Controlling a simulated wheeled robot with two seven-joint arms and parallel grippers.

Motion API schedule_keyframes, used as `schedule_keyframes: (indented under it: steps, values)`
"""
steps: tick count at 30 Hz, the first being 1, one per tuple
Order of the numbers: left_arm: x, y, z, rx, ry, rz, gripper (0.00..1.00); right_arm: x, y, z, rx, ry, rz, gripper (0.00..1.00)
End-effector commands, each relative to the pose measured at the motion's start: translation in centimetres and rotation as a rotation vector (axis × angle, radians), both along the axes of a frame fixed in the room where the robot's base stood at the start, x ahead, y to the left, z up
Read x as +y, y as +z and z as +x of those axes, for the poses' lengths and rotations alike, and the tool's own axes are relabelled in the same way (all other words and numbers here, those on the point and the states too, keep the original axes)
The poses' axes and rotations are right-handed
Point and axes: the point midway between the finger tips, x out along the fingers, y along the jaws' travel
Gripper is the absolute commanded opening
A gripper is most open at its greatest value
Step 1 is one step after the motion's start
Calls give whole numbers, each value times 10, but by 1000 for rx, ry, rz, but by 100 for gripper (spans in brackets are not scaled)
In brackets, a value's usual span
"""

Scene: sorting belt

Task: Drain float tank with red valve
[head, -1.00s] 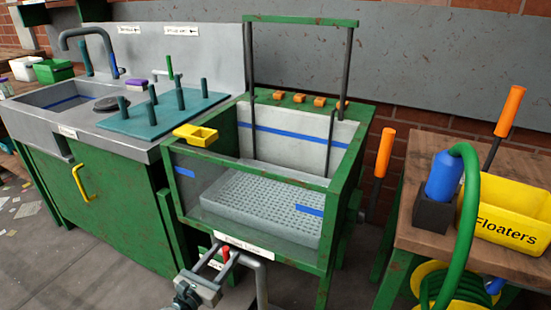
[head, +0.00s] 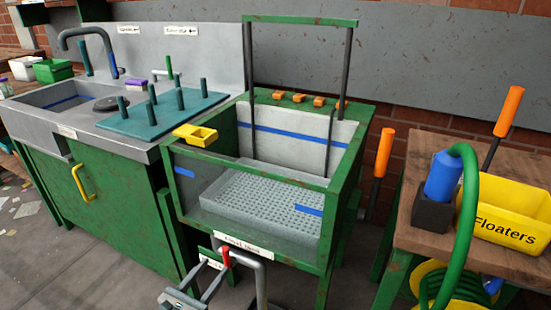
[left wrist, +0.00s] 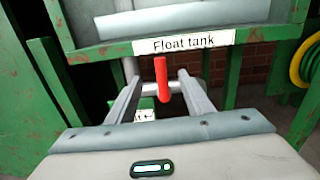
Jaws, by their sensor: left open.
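The float tank (head: 268,250) is a green-framed tank with a clear front, a perforated grey tray (head: 262,200) inside and blue level marks. I cannot make out a water level. The red valve (head: 225,257) is a small upright handle on the grey drain pipe (head: 258,275) below the tank's front edge. In the left wrist view, the red valve (left wrist: 162,80) stands between the open fingers of my left gripper (left wrist: 159,77), with gaps on both sides. The head view shows my left gripper (head: 218,265) just before the valve. My right gripper is not in view.
A sink counter (head: 125,195) with a teal peg board (head: 165,112) stands at left. A yellow scoop (head: 195,135) sits on the tank's left corner.

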Motion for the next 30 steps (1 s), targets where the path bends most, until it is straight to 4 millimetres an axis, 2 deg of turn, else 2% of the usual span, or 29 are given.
schedule_keyframes:
  steps: [7,20,26,30]
  values:
    - [5,0,-15,0,-1,0,47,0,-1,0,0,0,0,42]
    - [3,-1,-19,-4,-7,20,47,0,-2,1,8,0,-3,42]
    - [-23,-5,-40,-51,-79,221,47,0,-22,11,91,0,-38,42]
    - [-58,-14,-73,-133,-189,524,47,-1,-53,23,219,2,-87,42]
